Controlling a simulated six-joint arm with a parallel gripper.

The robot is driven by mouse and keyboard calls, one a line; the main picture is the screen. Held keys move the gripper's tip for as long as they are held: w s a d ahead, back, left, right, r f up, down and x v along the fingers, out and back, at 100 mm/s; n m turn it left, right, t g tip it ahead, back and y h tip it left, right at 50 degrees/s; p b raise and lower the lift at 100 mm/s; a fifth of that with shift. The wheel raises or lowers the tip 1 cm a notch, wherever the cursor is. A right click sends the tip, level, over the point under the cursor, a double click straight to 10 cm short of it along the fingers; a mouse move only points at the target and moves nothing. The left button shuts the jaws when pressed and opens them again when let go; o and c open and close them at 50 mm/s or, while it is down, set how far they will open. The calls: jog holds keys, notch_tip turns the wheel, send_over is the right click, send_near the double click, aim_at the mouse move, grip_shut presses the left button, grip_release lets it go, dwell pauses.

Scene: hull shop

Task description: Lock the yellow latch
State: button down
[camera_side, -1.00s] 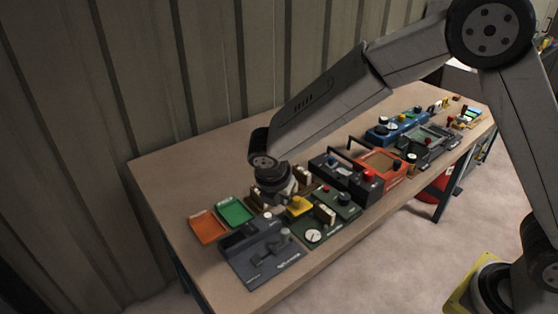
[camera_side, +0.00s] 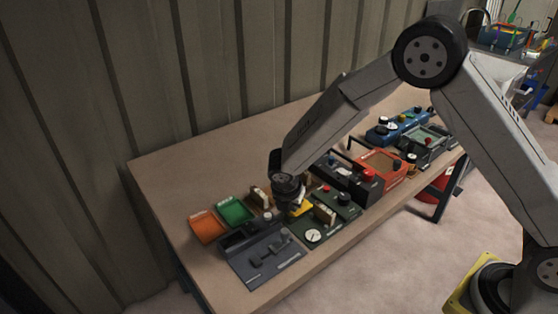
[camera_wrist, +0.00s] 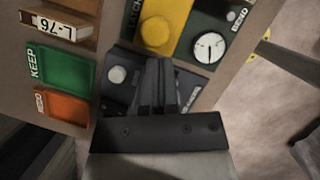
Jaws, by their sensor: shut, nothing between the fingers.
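The yellow latch (camera_wrist: 158,30) shows at the top centre of the wrist view as a yellow plate with a round yellow knob. In the side view only part of the latch (camera_side: 304,209) shows, beside and partly behind my gripper (camera_side: 292,212). In the wrist view my gripper (camera_wrist: 158,68) has its dark fingers together with nothing between them. The fingertips appear just below the knob in the picture. I cannot tell whether they touch the latch or how high above the panel they are.
A dark grey device (camera_side: 262,256) and a green panel with a white dial (camera_side: 313,236) flank the gripper. Green (camera_side: 235,211) and orange (camera_side: 207,227) trays lie to the left. A black handled unit and a red one (camera_side: 382,162) stand to the right. The table's back left is bare.

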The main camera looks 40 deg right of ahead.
aim_at(303, 207)
jog(key=shift+w+d, duration=0.1)
jog(key=shift+d, duration=0.05)
jog(key=shift+d, duration=1.85)
jog(key=shift+a, duration=0.4)
jog(key=s+a, duration=0.1)
jog(key=s+a+r, duration=0.1)
jog(key=a, duration=0.1)
jog(key=shift+a, duration=0.15)
jog(key=v, duration=0.9)
